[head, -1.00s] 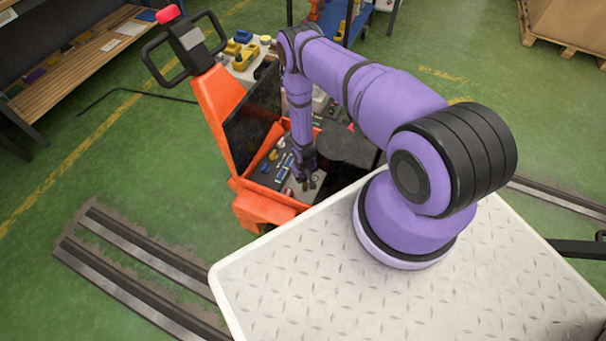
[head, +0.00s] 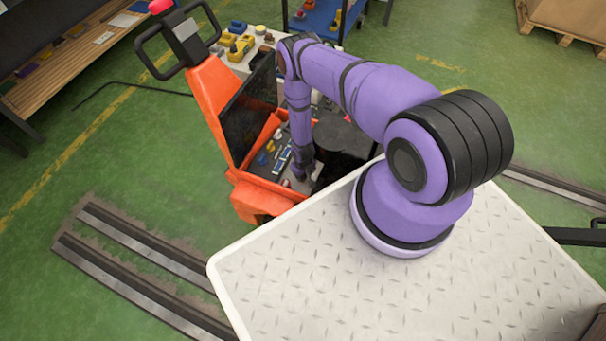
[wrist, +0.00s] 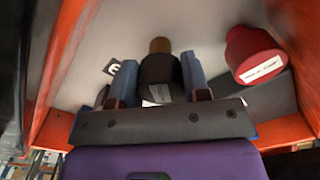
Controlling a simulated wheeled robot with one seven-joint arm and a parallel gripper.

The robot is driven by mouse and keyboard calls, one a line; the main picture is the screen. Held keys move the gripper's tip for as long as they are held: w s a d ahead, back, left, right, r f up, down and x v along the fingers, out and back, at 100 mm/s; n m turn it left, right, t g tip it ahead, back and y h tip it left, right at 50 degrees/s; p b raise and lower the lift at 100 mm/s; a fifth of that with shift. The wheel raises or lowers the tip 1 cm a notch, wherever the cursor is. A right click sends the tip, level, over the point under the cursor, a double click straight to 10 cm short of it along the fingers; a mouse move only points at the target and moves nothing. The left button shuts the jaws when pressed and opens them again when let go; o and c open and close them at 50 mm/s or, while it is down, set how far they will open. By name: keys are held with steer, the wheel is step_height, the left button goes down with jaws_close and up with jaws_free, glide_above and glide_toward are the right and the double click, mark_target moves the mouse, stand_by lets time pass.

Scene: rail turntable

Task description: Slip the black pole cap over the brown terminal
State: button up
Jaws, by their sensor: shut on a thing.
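The black pole cap (wrist: 158,85) shows in the wrist view between the two blue-grey fingers of my gripper (wrist: 158,80), which is shut on it. A white label is on the cap's side. The brown terminal (wrist: 160,45) shows just past the cap's far end, in line with it. I cannot tell whether the cap is around the terminal or only in front of it. In the head view my gripper (head: 302,172) is low inside the orange machine's open compartment; the cap and terminal cannot be made out there.
A red cap (wrist: 252,52) with a white label stands right of my gripper. The orange compartment wall (wrist: 62,60) is close on the left. A small black-and-white mark (wrist: 113,68) lies beside the left finger. In the head view, small parts (head: 270,147) lie left of my gripper.

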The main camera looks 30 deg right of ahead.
steer(key=shift+d, duration=0.15)
steer(key=o, duration=1.1)
steer(key=shift+o, duration=0.2)
steer(key=shift+w+r, duration=0.1)
steer(key=shift+r, duration=0.05)
